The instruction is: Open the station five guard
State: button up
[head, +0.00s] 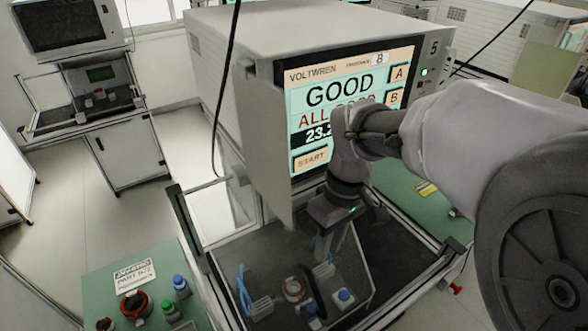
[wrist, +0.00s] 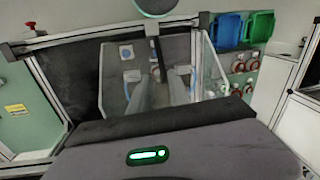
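Station five (head: 330,28) is a white cabinet marked "5", with a lit screen (head: 345,105) reading GOOD. Below it is a metal-framed bay with clear panels, which seems to be the guard (head: 185,215); its frame bar also shows in the wrist view (wrist: 90,37). I cannot tell whether the guard is open or shut. My gripper (head: 325,250) points down over the bay. In the wrist view its two grey fingers (wrist: 160,85) are apart, with a dark bar beyond or between them. I cannot tell if they touch it. A fixture (head: 293,290) with a blue-topped button (head: 343,296) sits below.
A green side table (head: 95,285) at lower left holds a label card, copper-wound parts and small bottles. Blue (wrist: 228,28) and green (wrist: 262,25) bins stand beside several red-white parts in the wrist view. Another station (head: 72,28) stands at back left; floor between is clear.

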aim_at(318, 292)
jog(key=f+b, duration=0.2)
jog(key=f, duration=0.3)
jog(key=s+f+b, duration=0.1)
jog(key=f, duration=0.5)
jog(key=s+a+f+b, duration=0.1)
jog(key=f+b, duration=0.1)
jog(key=f, duration=0.4)
jog(key=shift+a+f+b, duration=0.1)
jog(key=shift+f+b, duration=0.15)
jog(key=shift+b, duration=0.05)
grip_shut()
jog(key=shift+w, duration=0.1)
dwell(0.3)
